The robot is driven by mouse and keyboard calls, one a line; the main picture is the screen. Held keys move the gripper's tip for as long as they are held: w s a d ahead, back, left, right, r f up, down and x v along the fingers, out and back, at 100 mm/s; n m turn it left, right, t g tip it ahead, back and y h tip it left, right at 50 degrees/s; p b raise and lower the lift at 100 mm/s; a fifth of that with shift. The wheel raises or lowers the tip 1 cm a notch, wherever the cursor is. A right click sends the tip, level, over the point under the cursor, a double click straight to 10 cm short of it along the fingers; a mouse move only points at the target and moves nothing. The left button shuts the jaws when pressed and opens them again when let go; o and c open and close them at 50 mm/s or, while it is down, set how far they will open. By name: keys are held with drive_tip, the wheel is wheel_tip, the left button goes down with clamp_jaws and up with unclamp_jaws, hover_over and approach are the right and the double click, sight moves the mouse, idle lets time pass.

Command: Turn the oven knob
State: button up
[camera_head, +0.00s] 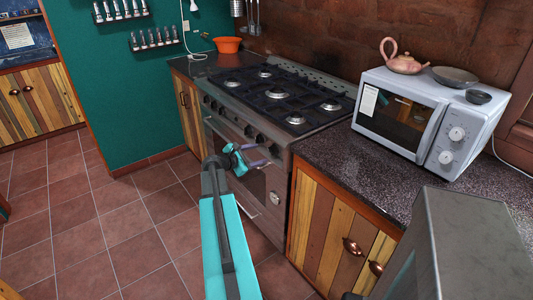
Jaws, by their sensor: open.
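The oven (272,178) is a steel range with a black gas hob on top. A row of dark oven knobs (249,131) runs along its sloping front panel. My gripper (264,154) is open, its two purple fingers pointing right towards the oven front, near and a little below the right-hand knobs in the picture. The fingers look empty. I cannot tell whether they touch the oven front. My gripper and arm hide part of the oven door.
A granite counter (335,180) with wooden cupboards adjoins the oven on the right, bearing a white microwave (415,115). A copper kettle (403,58) and dark dishes stand on it. An orange pot (228,44) sits behind left. The tiled floor (95,225) at left is clear.

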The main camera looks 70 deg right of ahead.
sight(270, 151)
drive_tip(key=shift+p+x, duration=0.6)
drive_tip(key=shift+x, duration=3.05)
drive_tip(key=c, duration=1.1)
drive_tip(key=shift+o, duration=0.2)
drive_tip(key=shift+a+f, duration=0.1)
drive_tip(key=shift+a, duration=0.4)
drive_tip(key=shift+s+d, duration=0.1)
drive_tip(key=shift+d, duration=0.3)
